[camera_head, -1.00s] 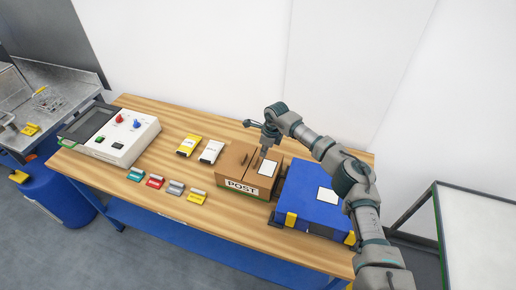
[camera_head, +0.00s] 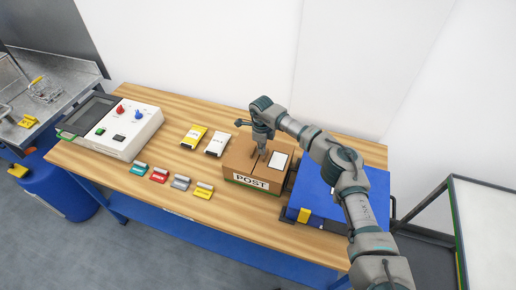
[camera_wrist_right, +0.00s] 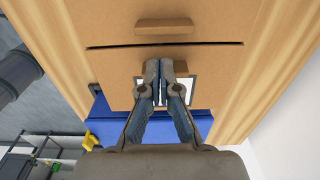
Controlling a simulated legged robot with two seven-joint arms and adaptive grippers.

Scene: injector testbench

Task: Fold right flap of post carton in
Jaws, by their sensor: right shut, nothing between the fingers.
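The brown post carton (camera_head: 232,161) stands on the bench with its "POST" label facing front. Its two top flaps lie about level, with a dark seam between them. The right flap (camera_head: 285,154) carries a white label, and it fills the lower part of the carton top in the wrist view (camera_wrist_right: 115,72). The left flap (camera_wrist_right: 110,28) has a small brown tab. My right gripper (camera_head: 261,155) is shut and empty, pointing down over the right flap near the seam. Its fingers (camera_wrist_right: 166,66) hide part of the label and a second tab; contact is unclear. My left gripper is out of view.
A blue case (camera_head: 318,200) stands close right of the carton. Yellow and white packets (camera_head: 215,144) lie to its left, with several small coloured parts (camera_head: 204,190) in front. A control box (camera_head: 127,130) is at far left. A wall stands behind the bench.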

